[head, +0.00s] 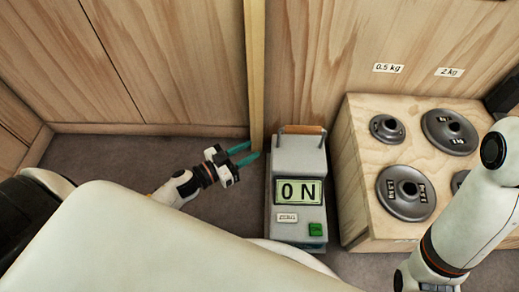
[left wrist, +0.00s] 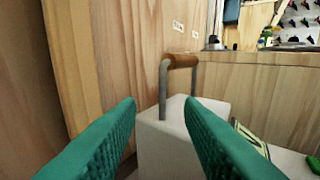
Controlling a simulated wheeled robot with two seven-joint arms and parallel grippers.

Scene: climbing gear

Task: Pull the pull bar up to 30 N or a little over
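The pull bar (head: 302,129) is a brown wooden grip on a metal frame at the far end of a light grey box (head: 298,155). The box's display (head: 299,191) reads 0 N. My left gripper (head: 253,150) is open and empty, just left of the box's far end, with its green fingers pointing towards the bar. In the left wrist view the bar (left wrist: 183,61) stands upright on its frame beyond and above the fingertips (left wrist: 160,105), apart from them. My right arm shows at the right of the head view, but its gripper is out of view.
A wooden stand (head: 362,160) with several dark round weights (head: 405,192) stands close right of the box. A wooden post (head: 255,70) rises behind the left fingertips, by the panelled wall. Dark floor (head: 110,160) is clear to the left. A green button (head: 315,229) is on the box.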

